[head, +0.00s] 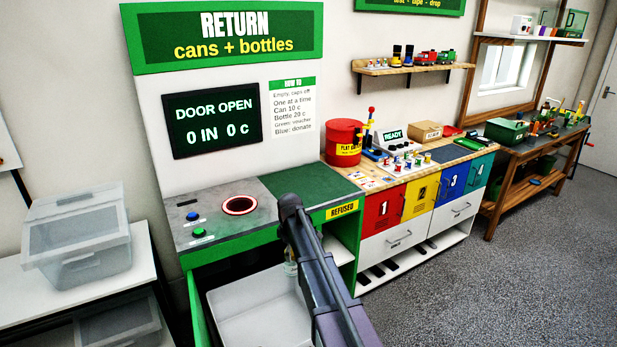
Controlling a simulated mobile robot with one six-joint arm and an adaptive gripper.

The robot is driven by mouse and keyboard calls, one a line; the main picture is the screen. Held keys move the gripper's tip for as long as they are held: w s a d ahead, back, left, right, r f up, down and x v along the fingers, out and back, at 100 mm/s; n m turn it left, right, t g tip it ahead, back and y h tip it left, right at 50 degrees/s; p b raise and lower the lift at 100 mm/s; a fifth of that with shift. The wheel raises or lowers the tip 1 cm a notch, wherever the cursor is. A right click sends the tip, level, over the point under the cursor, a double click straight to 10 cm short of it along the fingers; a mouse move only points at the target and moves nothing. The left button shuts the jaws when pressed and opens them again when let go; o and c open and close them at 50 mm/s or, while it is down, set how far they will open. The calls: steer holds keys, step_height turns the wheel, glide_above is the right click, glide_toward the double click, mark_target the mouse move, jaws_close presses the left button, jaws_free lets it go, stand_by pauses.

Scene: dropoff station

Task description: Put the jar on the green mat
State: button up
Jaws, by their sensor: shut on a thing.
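The green mat (308,182) lies flat on the right part of the return station's counter, and its visible surface is bare. A small pale, glassy thing (290,268) shows just left of the arm, at the back of the white bin below the counter. It may be the jar, but it is too small and covered to tell, or to say whether anything holds it.
The white bin (245,305) stands in the open bay under the counter. A red-ringed round opening (239,205) and two buttons are on the grey counter at left. A red tub (343,143) stands right of the mat. Clear boxes (80,240) are at far left. Floor at right is free.

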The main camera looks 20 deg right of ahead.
step_height(320, 180, up, 11)
steer(key=p, duration=0.9)
steer(key=shift+p, duration=0.4)
